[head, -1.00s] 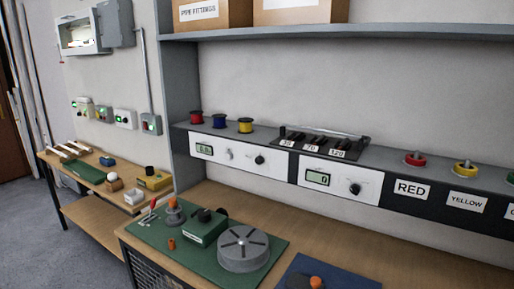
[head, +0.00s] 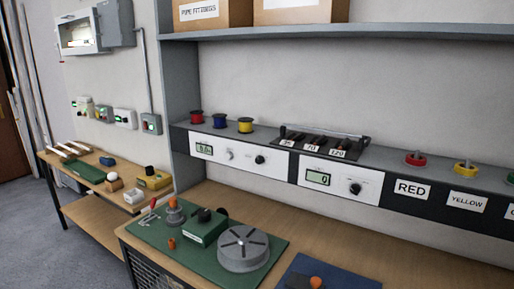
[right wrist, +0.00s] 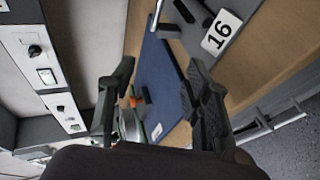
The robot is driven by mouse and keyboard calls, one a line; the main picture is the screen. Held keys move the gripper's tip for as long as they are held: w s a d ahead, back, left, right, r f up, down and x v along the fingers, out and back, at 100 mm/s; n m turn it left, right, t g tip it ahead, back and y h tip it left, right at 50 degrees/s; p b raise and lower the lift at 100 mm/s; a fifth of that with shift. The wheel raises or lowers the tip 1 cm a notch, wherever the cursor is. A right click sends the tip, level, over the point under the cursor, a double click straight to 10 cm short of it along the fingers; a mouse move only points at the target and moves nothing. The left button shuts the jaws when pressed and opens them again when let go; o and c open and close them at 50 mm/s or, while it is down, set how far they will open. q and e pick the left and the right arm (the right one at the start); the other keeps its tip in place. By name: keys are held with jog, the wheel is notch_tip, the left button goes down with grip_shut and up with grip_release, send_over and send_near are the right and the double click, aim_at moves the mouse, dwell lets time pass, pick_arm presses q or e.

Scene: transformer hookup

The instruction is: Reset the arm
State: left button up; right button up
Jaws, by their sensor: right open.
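My right gripper (right wrist: 160,105) shows in the right wrist view with its two dark fingers spread apart. It is open and nothing is between the fingertips. Beyond the fingers lie the wooden bench top and a blue mat (right wrist: 158,75). My right gripper does not show in the head view. My left gripper is in neither view.
A green mat (head: 150,236) on the bench (head: 400,240) carries a grey round fixture (head: 243,250) and a green box (head: 203,229). The blue mat (head: 345,280) shows at the bottom edge. Spools, instrument panels and colour labels line the shelf above. A "16" label (right wrist: 221,32) shows in the wrist view.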

jog(key=s+a+f+m+g+y, duration=0.1)
jog(key=s+a+f+m+g, duration=0.2)
jog(key=s+a+m+g, duration=0.45)
jog(key=s+a+f+m+g+y, duration=0.25)
jog(key=s+a+m, duration=0.25)
jog(key=s, duration=0.5)
notch_tip(320, 180, down, 32)
jog(key=s+g+b, duration=0.1)
jog(key=s+b, duration=0.1)
jog(key=b, duration=0.4)
jog(key=s+d+f+b, duration=0.1)
jog(key=s+f+b, duration=0.1)
jog(key=s+f, duration=0.6)
jog(key=s+d+f+g+b, duration=0.1)
jog(key=s+f+b, duration=0.1)
jog(key=s+f, duration=0.6)
notch_tip(320, 180, down, 5)
jog(key=shift+s+d+r+h, duration=0.1)
jog(key=shift+s+d+h, duration=0.15)
jog(key=shift+h, duration=0.2)
